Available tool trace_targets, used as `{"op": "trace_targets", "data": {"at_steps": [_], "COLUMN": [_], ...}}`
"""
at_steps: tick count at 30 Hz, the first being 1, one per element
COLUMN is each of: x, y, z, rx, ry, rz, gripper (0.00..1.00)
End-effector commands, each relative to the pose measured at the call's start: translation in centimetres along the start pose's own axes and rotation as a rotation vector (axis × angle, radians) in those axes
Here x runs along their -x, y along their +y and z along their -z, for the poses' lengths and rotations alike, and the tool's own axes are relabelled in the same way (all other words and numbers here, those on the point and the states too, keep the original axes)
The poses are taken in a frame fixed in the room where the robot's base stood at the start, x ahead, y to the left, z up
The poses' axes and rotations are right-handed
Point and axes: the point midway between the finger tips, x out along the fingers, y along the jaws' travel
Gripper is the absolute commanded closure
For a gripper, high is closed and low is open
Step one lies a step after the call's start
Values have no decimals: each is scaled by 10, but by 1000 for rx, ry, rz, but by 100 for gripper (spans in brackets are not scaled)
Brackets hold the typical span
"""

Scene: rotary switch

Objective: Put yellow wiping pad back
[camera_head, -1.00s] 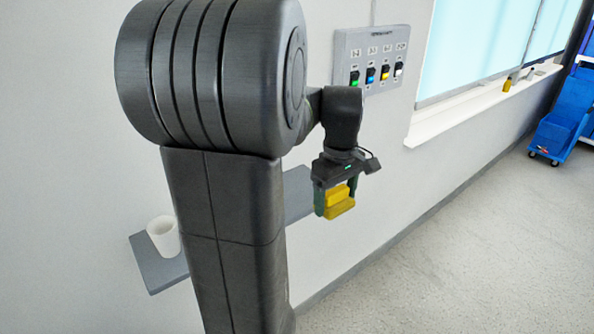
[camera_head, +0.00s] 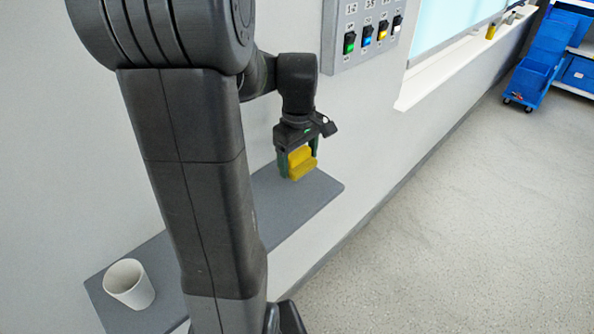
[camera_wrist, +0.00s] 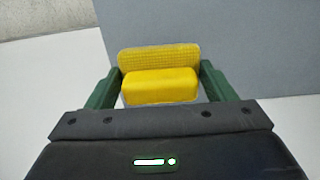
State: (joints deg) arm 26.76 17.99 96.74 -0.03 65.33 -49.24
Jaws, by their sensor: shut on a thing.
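The yellow wiping pad (camera_head: 301,163) is between the green fingers of my gripper (camera_head: 297,168), above the right part of the grey wall shelf (camera_head: 309,203). In the wrist view the pad (camera_wrist: 160,84) sits between both fingers of my gripper (camera_wrist: 160,88), with a ribbed strip along its far edge. My gripper is shut on it and points down. The grey shelf (camera_wrist: 245,45) fills much of the wrist view behind the pad. I cannot tell whether the pad's underside touches the shelf.
A white cup (camera_head: 129,284) stands on the left end of the shelf. A panel with several coloured switches (camera_head: 362,30) is on the wall above right. A window sill (camera_head: 450,68) juts out further right. The shelf right of the cup looks clear, partly hidden by my arm.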

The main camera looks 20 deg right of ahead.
Motion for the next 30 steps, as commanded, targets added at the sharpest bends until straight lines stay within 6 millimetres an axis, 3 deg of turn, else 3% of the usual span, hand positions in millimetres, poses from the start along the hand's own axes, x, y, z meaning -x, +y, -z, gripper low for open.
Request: {"op": "trace_targets", "data": {"at_steps": [11,23,24,27,30], "x": [-44,-51,-51,-50,-50], "y": [0,0,0,0,0], "z": [0,0,0,0,0], "rx": [0,0,0,0,0], "ry": [-2,1,1,1,1], "rz": [2,-1,-1,-1,-1], "gripper": [48,48,22,2,2]}}
